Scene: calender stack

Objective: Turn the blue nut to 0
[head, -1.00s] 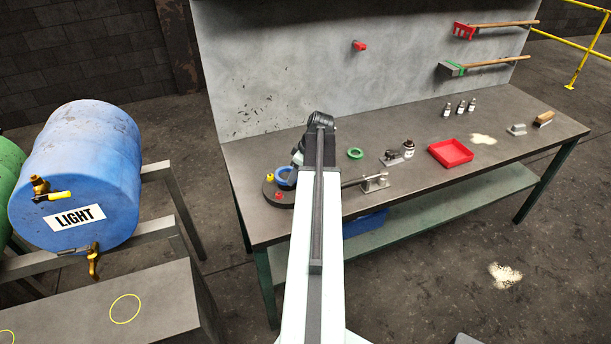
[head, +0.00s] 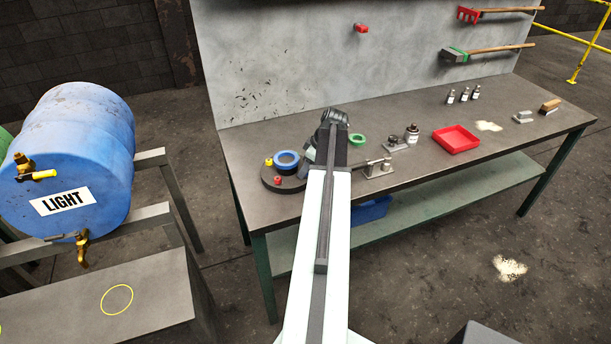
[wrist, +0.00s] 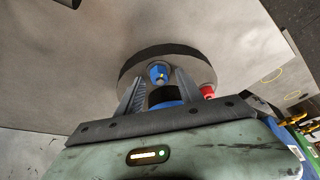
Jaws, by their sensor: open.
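The blue nut (head: 287,159) is a thick ring on a dark round base (head: 283,184) at the left front of the workbench. My gripper is mostly hidden behind my arm in the head view, just right of the nut. In the wrist view my gripper (wrist: 158,88) is open, its two fingers pointing at the dark base (wrist: 190,62). Blue parts (wrist: 158,73) show between the fingers; I cannot tell whether the fingers touch them. The red knob (wrist: 208,92) is right of the right finger. No scale figures are readable.
A green ring (head: 357,140), a metal clamp-like fixture (head: 378,168), a small jar (head: 411,134) and a red tray (head: 456,139) stand to the right on the bench. The upright grey panel (head: 270,60) closes off the back. A blue barrel (head: 75,150) is at left.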

